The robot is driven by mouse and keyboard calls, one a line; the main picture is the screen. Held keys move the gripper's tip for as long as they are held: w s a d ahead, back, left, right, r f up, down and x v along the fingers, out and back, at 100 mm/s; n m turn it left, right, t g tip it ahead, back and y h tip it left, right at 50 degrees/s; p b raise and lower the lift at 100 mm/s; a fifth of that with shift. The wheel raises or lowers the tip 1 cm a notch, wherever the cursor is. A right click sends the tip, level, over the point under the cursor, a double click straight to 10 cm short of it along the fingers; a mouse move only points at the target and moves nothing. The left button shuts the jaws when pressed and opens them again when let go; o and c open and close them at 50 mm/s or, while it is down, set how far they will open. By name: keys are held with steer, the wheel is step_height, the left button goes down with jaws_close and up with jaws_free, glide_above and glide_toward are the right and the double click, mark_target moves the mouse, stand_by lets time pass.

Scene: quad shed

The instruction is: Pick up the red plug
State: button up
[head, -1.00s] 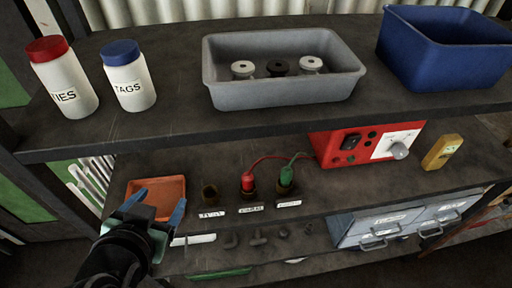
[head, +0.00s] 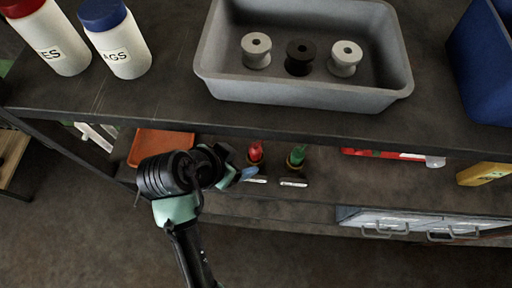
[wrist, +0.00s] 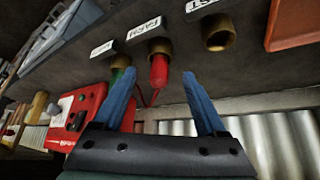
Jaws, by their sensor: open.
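The red plug (head: 255,152) stands in a brass socket on the lower shelf. In the wrist view the red plug (wrist: 158,72) shows upside down in its socket, a red cord leading off it. My gripper (wrist: 158,85) is open, its two blue fingers on either side of the red plug in that view. I cannot tell whether they touch it. In the head view my gripper (head: 240,174) is at the shelf front, just left of and below the plug, partly hidden by my wrist. The green plug (head: 296,156) stands in the socket to the right.
The upper shelf edge (head: 300,133) overhangs the plugs. An empty brass socket (wrist: 219,33) and an orange tray (head: 160,144) are on the lower shelf. A red box (wrist: 85,118) is beyond the plugs. A grey bin (head: 300,96) with spools stands on the upper shelf.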

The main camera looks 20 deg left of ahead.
mark_target(253, 151)
steer(key=shift+w+d, duration=0.2)
steer(key=shift+w, duration=0.3)
steer(key=shift+w+d, duration=0.15)
steer(key=shift+w, duration=0.3)
steer(key=x, duration=0.5)
steer(key=shift+w+d+p, duration=0.2)
steer(key=shift+w+p, duration=0.15)
steer(key=shift+w, duration=0.05)
jaws_close()
